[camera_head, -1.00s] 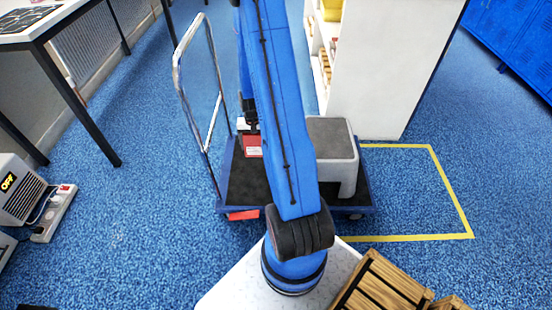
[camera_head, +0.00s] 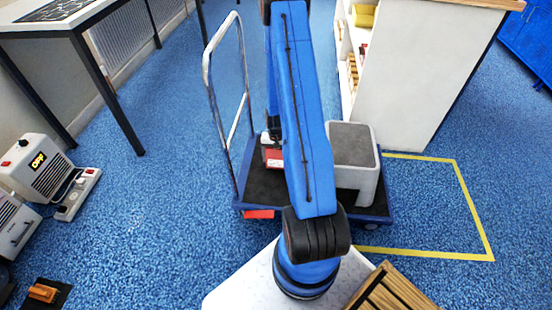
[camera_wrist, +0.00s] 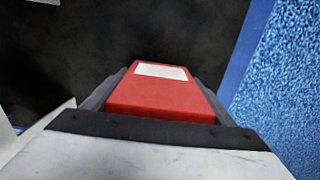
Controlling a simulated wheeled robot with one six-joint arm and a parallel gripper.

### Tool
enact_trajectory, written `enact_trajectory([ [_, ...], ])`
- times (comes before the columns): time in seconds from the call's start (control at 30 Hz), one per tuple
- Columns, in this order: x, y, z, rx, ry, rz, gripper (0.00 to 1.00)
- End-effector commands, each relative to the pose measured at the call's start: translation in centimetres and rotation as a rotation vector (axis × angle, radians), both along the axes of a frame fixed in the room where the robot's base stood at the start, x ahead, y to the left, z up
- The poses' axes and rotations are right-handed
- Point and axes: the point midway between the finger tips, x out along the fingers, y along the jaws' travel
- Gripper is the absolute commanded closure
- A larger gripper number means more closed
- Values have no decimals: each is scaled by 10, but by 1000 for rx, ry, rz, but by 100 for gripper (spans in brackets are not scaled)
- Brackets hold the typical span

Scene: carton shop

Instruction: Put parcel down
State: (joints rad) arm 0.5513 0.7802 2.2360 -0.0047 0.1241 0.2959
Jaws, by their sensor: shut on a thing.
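The parcel is a red box with a white label (camera_wrist: 160,72). My gripper (camera_wrist: 158,92) is shut on it, with a dark jaw along each side. In the head view the parcel (camera_head: 274,163) is partly hidden by my blue arm. It is over the rear left part of the dark deck of a blue platform trolley (camera_head: 262,187). I cannot tell whether the parcel touches the deck.
A grey-topped white step stool (camera_head: 353,148) stands on the trolley's right side. The trolley's metal handle (camera_head: 213,103) rises at its left. A white shelf unit (camera_head: 414,85) stands behind right. A yellow floor outline (camera_head: 476,210) lies to the right. Heaters stand far left.

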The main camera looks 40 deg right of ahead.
Motion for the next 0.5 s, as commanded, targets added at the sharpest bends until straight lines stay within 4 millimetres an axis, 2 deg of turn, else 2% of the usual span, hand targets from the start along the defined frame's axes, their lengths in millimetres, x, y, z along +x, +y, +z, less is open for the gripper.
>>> enact_trajectory([
  [0.23, 0, 0, -3, 1, 1, 0, 49],
  [0.27, 0, 0, -2, 0, 0, 0, 17],
  [0.3, 0, 0, -2, 0, 0, 0, 8],
  [0.33, 0, 0, -2, 0, 0, 0, 3],
  [0.5, 0, 0, -2, 1, 1, 0, 3],
])
